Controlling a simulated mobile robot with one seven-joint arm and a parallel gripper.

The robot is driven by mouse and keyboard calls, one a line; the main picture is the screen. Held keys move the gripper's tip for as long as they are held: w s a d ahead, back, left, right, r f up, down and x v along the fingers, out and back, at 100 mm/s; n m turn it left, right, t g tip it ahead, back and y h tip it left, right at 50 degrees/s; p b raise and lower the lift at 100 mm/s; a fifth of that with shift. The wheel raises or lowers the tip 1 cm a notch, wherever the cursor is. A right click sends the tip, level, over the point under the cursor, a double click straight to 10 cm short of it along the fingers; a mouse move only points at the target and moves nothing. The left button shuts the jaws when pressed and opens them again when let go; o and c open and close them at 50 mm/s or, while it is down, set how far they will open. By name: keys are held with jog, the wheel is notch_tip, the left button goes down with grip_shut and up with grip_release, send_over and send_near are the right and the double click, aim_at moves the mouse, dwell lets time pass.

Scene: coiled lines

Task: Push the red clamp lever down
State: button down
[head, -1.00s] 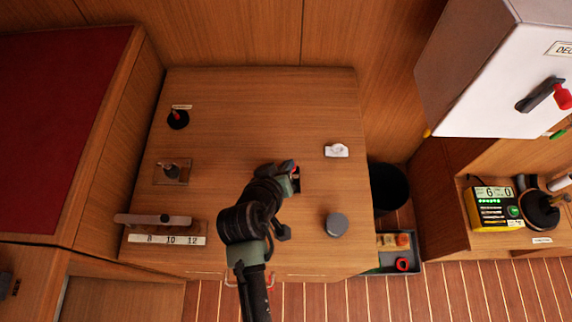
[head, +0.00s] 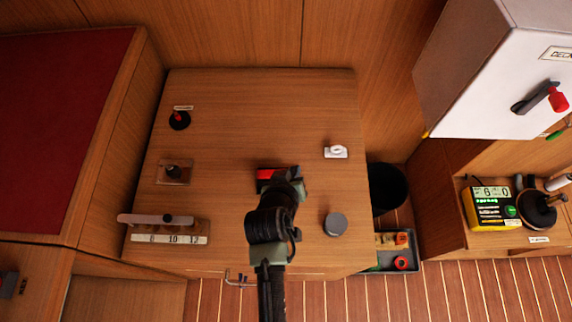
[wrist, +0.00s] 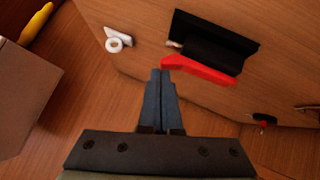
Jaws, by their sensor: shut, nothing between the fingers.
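The red clamp lever (wrist: 200,69) lies along the near edge of a black clamp body (wrist: 215,40) in the wrist view. In the head view the lever (head: 266,173) shows as a red strip on the black body, its right part hidden by my gripper. My gripper (wrist: 160,74) is shut and empty. Its fingertips appear right at the left end of the lever in the wrist view; I cannot tell whether they touch it. In the head view my gripper (head: 292,180) is over the right end of the clamp.
A white fitting (head: 336,152) and a grey round piece (head: 335,224) stand on the wooden top to the right. A small black base with a red knob (head: 179,119), a metal plate (head: 173,171) and a grey bar (head: 155,219) are at the left. The back middle is clear.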

jog(key=s+a+r+p, duration=0.1)
jog(key=s+r+p, duration=0.4)
jog(key=r, duration=0.7)
jog(key=shift+s+a+r+p, duration=0.15)
jog(key=shift+s+r+p, duration=0.2)
jog(key=shift+s, duration=0.7)
